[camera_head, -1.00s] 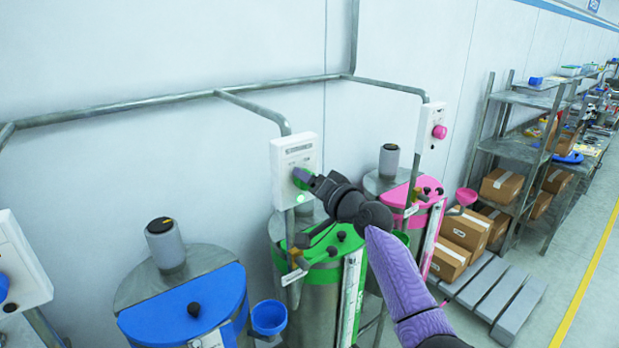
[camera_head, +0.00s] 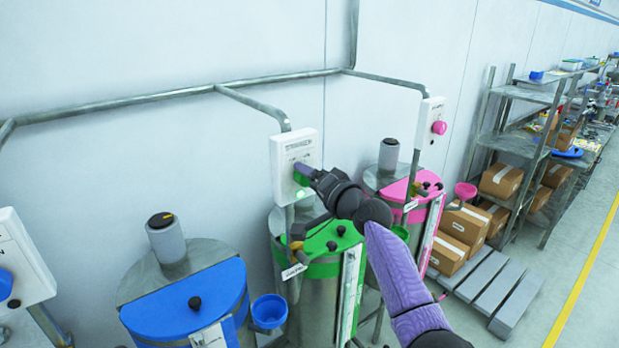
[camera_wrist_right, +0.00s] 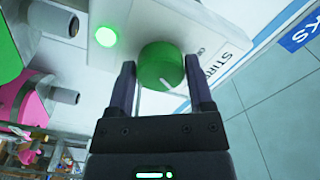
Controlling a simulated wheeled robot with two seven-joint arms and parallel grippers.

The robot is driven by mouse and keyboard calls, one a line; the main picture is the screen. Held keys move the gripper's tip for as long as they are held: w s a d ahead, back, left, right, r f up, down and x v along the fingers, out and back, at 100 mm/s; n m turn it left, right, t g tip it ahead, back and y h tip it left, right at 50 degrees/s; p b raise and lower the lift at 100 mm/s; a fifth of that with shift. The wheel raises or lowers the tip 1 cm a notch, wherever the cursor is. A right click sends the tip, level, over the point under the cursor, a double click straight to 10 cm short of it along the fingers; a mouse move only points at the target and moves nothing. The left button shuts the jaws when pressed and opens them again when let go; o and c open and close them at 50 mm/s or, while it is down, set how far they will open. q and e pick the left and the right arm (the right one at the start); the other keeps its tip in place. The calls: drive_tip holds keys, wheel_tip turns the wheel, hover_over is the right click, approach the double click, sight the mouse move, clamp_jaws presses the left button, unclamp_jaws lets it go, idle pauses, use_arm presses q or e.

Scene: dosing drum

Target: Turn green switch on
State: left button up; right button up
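The green switch is a round green knob (camera_wrist_right: 162,66) with a white mark set at a slant, on a white wall box (camera_head: 283,150) above the green drum (camera_head: 330,240). A round green light (camera_wrist_right: 105,36) beside the knob is lit; it also shows in the head view (camera_head: 299,193). My right gripper (camera_wrist_right: 161,66) reaches the box from the right. Its two fingers lie on opposite sides of the knob, which fills the space between the fingertips, so it looks shut on it. The fingers partly hide the knob in the head view. My left gripper is not in view.
A blue drum (camera_head: 190,300) stands at the left, with another white box (camera_head: 22,260) at the left edge. A pink drum (camera_head: 395,190) stands behind my right arm, below a box with a pink knob (camera_head: 439,127). Shelves (camera_head: 520,140), cartons and a pallet (camera_head: 485,290) are at the right.

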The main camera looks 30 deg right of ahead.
drive_tip(key=o, duration=0.3)
drive_tip(key=s+b, duration=0.1)
drive_tip(key=s, duration=0.9)
drive_tip(key=shift+d, duration=0.4)
drive_tip(key=shift+f, duration=0.1)
